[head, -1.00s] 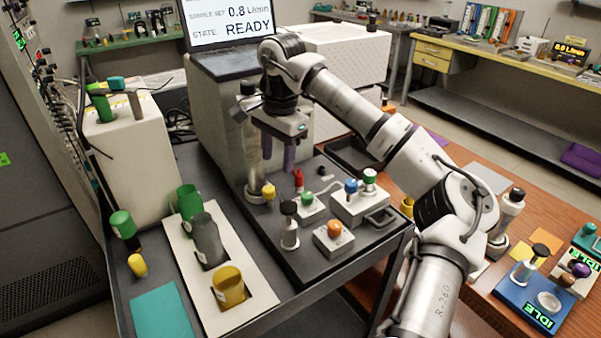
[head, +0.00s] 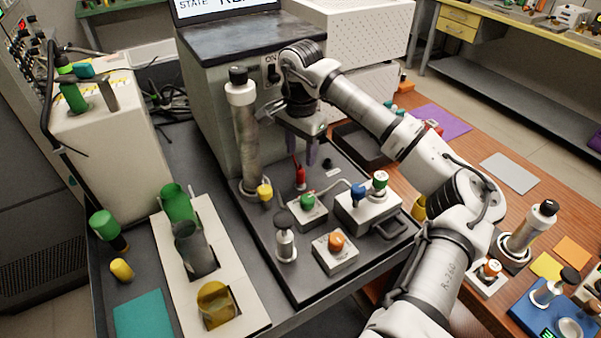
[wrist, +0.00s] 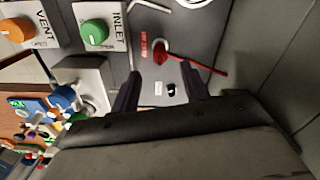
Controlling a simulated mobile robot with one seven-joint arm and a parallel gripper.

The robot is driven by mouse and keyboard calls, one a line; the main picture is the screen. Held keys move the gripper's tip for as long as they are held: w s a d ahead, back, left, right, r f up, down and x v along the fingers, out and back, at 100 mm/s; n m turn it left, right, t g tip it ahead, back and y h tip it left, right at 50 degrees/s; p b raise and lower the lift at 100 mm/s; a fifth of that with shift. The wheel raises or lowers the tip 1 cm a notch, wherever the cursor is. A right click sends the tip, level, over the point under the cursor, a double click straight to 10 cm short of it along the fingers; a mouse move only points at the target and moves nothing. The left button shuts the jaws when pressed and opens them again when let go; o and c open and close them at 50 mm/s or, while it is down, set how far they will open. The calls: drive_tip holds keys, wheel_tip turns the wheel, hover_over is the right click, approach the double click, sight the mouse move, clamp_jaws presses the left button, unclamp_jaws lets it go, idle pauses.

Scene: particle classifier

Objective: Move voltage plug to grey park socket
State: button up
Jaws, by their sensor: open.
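The voltage plug appears to be the red plug (head: 300,178), upright on the dark deck with a red lead. In the wrist view the red plug (wrist: 160,52) stands just beyond my fingertips, beside a red-lettered label. My gripper (head: 305,160) is open and empty, pointing down just behind the plug. In the wrist view my gripper (wrist: 160,72) has its two dark fingers spread apart. A small dark socket (wrist: 171,90) with a white label lies between the fingers; it may be the grey park socket. It also shows in the head view (head: 328,163).
Close by stand the green-knobbed INLET box (head: 307,207), an orange-knobbed VENT box (head: 335,252), a box with blue and green knobs (head: 368,207), and a tall metal cylinder (head: 244,140) on the left. A black tray (head: 360,145) lies behind on the right.

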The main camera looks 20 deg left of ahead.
sight(301, 169)
drive_tip(key=shift+f+p, duration=0.7)
drive_tip(key=shift+f, duration=2.5)
drive_tip(key=shift+c, duration=0.5)
clamp_jaws()
